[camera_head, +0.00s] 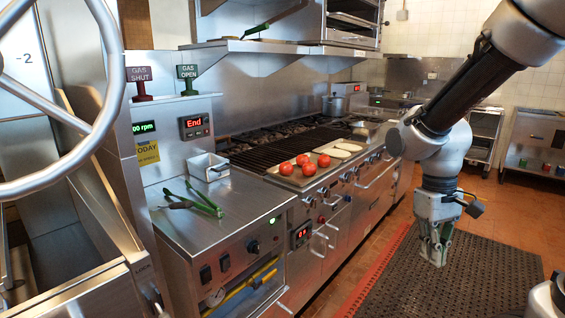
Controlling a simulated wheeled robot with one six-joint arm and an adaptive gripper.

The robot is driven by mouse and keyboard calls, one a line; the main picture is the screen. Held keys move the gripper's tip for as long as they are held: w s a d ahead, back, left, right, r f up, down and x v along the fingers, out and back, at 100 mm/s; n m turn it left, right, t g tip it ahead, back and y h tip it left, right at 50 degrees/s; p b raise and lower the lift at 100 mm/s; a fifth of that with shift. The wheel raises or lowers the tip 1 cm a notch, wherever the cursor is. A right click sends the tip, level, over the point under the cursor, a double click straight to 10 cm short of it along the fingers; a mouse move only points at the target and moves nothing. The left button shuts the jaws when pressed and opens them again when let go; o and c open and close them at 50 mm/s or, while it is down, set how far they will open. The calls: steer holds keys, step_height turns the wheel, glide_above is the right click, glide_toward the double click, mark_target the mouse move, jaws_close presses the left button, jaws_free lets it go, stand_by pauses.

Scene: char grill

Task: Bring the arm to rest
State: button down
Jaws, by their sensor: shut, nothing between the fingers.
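My gripper (437,256) hangs at the right of the view, pointing down. It is shut and empty, in the air in front of the grill line, over the dark floor mat. My arm (455,95) comes in from the upper right and bends down at the wrist. Nothing touches the gripper.
The char grill (262,155) has a tray with red tomatoes (286,168) and pale round pieces (334,153) at its front. Green-handled tongs (203,199) lie on the steel counter (245,197). A perforated mat (470,275) covers the floor. A cabinet (535,145) stands at the back right.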

steer(key=s+d+r+m+t, duration=0.1)
steer(key=s+d+r+t, duration=0.1)
steer(key=r, duration=0.4)
steer(key=s+d+r+m+t, duration=0.1)
steer(key=s+d+r+t, duration=0.1)
steer(key=s+r+t, duration=0.2)
step_height(320, 180, up, 3)
steer(key=shift+s+d+f+m+y, duration=0.1)
steer(key=shift+s+d+m+y, duration=0.3)
steer(key=shift+s, duration=0.1)
